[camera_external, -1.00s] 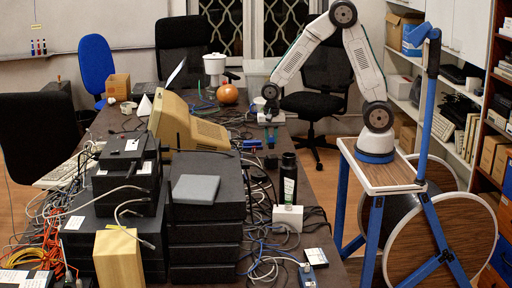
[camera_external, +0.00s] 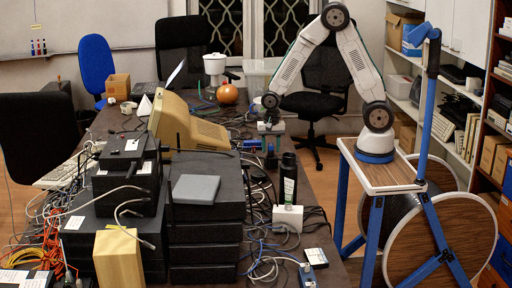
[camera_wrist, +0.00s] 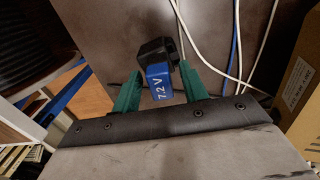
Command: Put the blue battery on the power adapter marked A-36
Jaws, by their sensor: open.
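The blue battery (camera_wrist: 159,84), marked 7.2 V with a black end, lies between the two green fingers of my gripper (camera_wrist: 158,76) in the wrist view. The fingers are open, one on each side of it; whether they touch it is unclear. In the external view my gripper (camera_external: 271,147) points down over the battery (camera_external: 271,162) on the right part of the dark table. No A-36 mark is readable in either view, so I cannot tell which device is that adapter.
The table's right edge is near.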

